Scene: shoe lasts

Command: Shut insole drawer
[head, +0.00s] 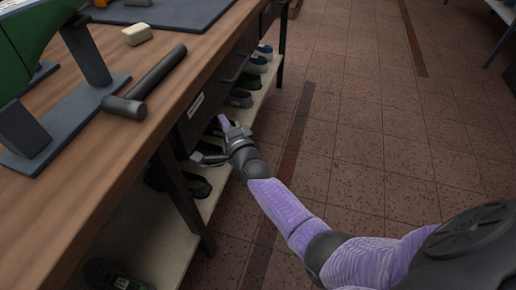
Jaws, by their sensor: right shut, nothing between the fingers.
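The dark drawer front (204,112) with a white label sits under the wooden bench top. I take it for the insole drawer, but the label is too small to read. I cannot tell from this angle how far the drawer stands out. My right gripper (213,139) is shut and empty, close to the lower part of this front. Whether it touches the drawer is unclear. My left gripper is not in view.
The wooden bench (120,160) fills the left side, with a dark hammer-like tool (147,85), a pale block (137,34) and a green machine (35,35) on top. Several shoes stand on the pale lower shelf (255,97). The tiled floor (370,120) on the right is clear.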

